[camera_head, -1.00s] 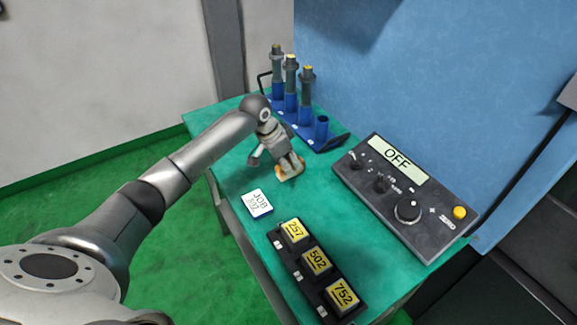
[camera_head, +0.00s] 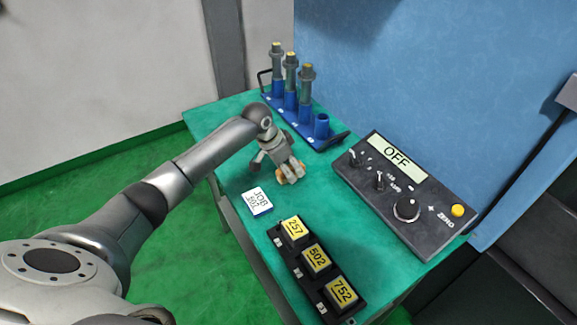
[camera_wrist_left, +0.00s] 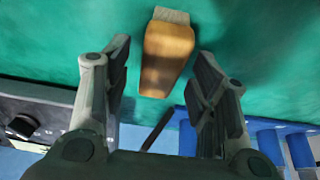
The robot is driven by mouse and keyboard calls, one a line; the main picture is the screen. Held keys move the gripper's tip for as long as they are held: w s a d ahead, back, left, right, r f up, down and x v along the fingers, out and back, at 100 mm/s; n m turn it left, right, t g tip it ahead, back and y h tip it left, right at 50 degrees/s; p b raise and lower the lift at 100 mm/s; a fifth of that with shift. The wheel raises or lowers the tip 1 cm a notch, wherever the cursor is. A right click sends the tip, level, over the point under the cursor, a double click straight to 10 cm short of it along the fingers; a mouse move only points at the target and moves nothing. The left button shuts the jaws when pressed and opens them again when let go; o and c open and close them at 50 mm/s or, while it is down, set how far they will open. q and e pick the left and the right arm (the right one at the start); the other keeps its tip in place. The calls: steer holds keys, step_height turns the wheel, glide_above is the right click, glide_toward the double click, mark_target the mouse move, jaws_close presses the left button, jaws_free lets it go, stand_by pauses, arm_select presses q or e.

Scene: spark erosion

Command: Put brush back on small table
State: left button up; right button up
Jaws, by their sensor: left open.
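The brush shows in the left wrist view as an orange-brown wooden block (camera_wrist_left: 167,58) with a pale grey end, lying on the green top of the small table (camera_head: 235,180). My left gripper (camera_wrist_left: 160,95) is open, with one finger on each side of the brush's lower end in that view. I cannot tell whether the fingers touch it. In the head view, the left gripper (camera_head: 283,172) is low over the table and covers most of the brush; only bits of orange (camera_head: 290,178) show. My right gripper is out of view.
A blue rack (camera_head: 322,127) with several grey holders stands behind the gripper. A control box (camera_head: 405,195) reading OFF is at right. A JOB card (camera_head: 257,201) lies in front of the gripper, and a black tray (camera_head: 331,299) with yellow labelled blocks is nearer.

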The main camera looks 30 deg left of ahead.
arm_select(q)
steer(key=b+v, duration=0.1)
steer(key=v, duration=1.1)
steer(key=shift+r, duration=0.2)
